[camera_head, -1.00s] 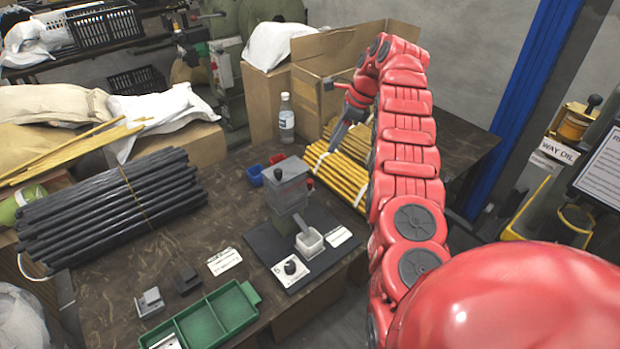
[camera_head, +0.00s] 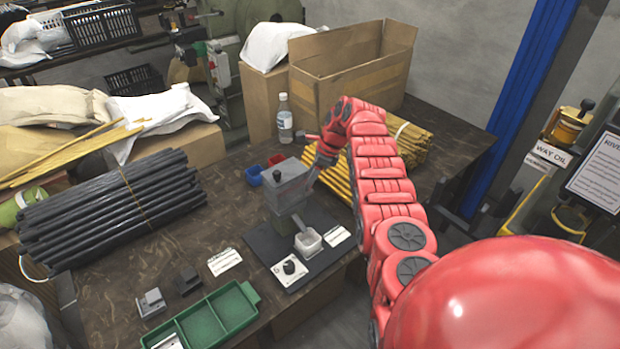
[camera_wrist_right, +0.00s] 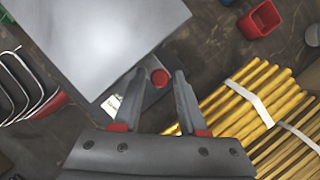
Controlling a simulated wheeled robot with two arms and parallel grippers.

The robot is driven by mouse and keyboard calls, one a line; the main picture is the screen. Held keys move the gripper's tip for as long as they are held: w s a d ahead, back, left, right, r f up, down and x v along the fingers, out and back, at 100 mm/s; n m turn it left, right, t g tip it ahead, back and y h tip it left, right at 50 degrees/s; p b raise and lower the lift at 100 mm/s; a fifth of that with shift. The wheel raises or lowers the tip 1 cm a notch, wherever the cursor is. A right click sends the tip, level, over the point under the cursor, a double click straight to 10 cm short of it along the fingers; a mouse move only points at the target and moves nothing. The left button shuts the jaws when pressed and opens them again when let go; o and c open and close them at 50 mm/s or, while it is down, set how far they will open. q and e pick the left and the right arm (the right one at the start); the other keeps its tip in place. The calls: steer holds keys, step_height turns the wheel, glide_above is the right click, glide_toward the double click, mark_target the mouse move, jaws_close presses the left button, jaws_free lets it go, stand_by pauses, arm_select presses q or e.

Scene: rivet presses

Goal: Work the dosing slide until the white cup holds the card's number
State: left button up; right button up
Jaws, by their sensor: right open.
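The grey dosing box (camera_head: 287,184) stands on a dark base plate (camera_head: 262,243) on the bench. The white cup (camera_head: 308,242) sits in front of its spout; its contents are too small to make out. My right gripper (camera_wrist_right: 160,76) is open at the box's right side. In the right wrist view a round red knob (camera_wrist_right: 160,77), apparently the slide's end, shows between the fingers, with gaps on both sides. A white plate with a black dial (camera_head: 289,268) and a small card (camera_head: 338,236) lie by the cup; their print is unreadable. My left gripper is out of view.
Yellow rods (camera_head: 410,140) lie bundled behind my right arm. A red bin (camera_head: 277,159) and a blue bin (camera_head: 253,175) stand behind the box. A bottle (camera_head: 285,118) stands farther back.

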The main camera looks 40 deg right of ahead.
steer(key=shift+c, duration=0.2)
jaws_close()
stand_by(1.3)
